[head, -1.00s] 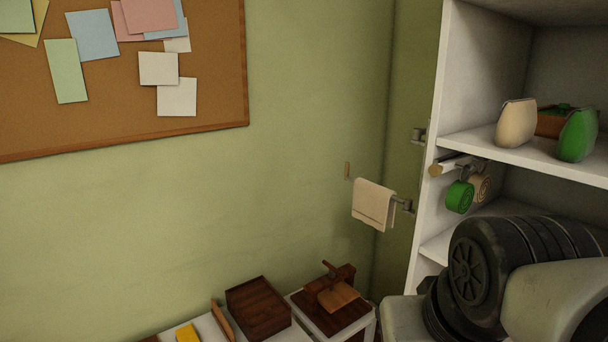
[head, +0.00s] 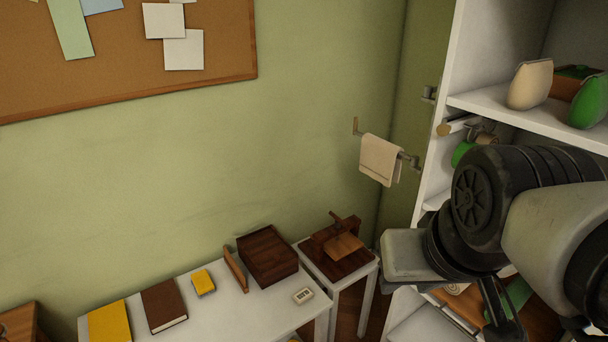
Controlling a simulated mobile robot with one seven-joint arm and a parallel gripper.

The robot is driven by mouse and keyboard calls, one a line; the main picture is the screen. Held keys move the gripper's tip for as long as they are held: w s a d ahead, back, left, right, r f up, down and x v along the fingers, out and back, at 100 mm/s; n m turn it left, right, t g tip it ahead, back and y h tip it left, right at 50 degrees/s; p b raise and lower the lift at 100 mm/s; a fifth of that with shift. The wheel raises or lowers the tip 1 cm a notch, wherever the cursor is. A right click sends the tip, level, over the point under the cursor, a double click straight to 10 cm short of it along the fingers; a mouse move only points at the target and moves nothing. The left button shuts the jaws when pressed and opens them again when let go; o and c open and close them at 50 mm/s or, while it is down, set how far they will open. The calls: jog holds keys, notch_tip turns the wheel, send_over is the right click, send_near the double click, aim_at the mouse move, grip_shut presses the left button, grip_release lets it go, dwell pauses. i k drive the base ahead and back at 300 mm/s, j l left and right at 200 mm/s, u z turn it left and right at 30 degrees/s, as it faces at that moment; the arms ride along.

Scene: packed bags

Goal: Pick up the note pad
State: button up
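A small yellow pad (head: 203,282), which looks like the note pad, lies on the white table (head: 240,311) below the cork board. A larger flat yellow item (head: 110,322) lies at the table's left end, so I cannot be sure which one is the note pad. My gripper (head: 503,318) is at the lower right, in front of the shelf and well away from the pads. Dark finger-like parts of it show, but its opening is not clear and nothing is visibly held.
Between the yellow items lies a brown book (head: 164,305). A wooden divider (head: 236,269), a dark wooden box (head: 269,257) and a small white device (head: 303,296) are right of the small pad. A side stand (head: 363,281) bears a wooden press. A white shelf unit (head: 478,100) stands right.

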aim_at(305, 294)
jog(key=u, duration=0.35)
jog(key=i+j+z, duration=0.2)
jog(key=i+j, duration=0.2)
jog(key=k, duration=0.6)
jog(key=i+l+u, duration=0.55)
jog(key=i+u, duration=0.15)
jog(key=i+l+u, duration=0.3)
jog(key=l, duration=0.15)
